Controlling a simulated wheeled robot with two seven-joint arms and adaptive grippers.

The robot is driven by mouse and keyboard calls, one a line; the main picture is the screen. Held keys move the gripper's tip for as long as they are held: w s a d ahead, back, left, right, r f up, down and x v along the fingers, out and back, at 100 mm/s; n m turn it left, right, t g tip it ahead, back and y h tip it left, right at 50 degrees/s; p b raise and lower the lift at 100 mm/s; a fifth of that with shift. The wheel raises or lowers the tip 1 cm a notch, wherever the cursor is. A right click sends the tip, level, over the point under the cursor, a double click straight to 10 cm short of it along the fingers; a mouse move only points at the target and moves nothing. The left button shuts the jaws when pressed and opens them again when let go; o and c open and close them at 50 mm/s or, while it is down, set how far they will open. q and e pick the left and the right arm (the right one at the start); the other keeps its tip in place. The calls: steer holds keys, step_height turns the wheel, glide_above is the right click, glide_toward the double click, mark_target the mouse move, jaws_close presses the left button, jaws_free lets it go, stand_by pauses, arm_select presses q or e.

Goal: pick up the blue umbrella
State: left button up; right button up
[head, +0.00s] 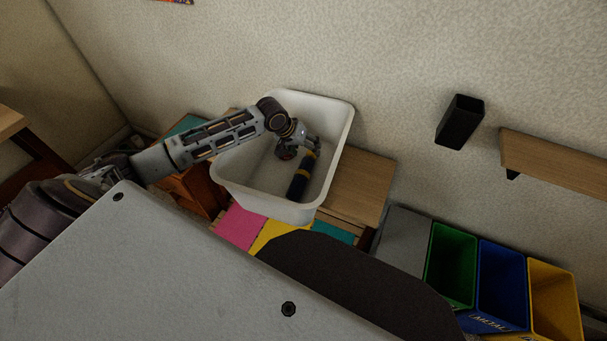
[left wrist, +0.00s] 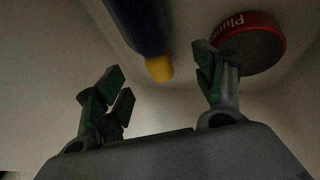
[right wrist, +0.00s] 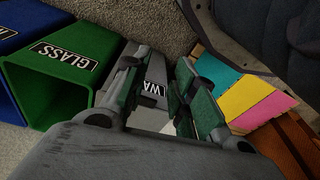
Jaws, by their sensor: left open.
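The blue umbrella (head: 298,187), dark blue with yellow bands, leans inside a white bin (head: 232,189). In the left wrist view the umbrella (left wrist: 138,25) shows at the top, its yellow end (left wrist: 159,68) pointing toward the space between my fingers. My left gripper (head: 305,146) reaches down into the bin beside the umbrella's upper end. Its fingers (left wrist: 160,80) are open and hold nothing. A red-rimmed round can (left wrist: 250,45) lies close behind the right finger. My right gripper (right wrist: 157,82) is outside the bin, open and empty, above the grey waste bin.
Green (head: 453,265), blue (head: 502,283) and yellow (head: 556,292) sorting bins stand at the right, beside a grey one (head: 404,236). A wooden shelf (head: 565,168) and a black holder (head: 460,121) are on the wall. The white bin's walls surround my left gripper.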

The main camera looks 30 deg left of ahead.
arm_select(q)
steer(key=shift+w+d+f, duration=0.1)
steer(key=shift+d+f, duration=0.05)
steer(key=shift+f, duration=0.15)
steer(key=shift+b+x, duration=0.45)
steer(key=shift+x, duration=0.7)
arm_select(e)
steer(key=shift+w+a+r, duration=0.1)
steer(key=shift+r, duration=0.55)
steer(key=shift+w+a+r, duration=0.1)
steer(key=shift+r, duration=0.5)
arm_select(q)
steer(key=c, duration=1.2)
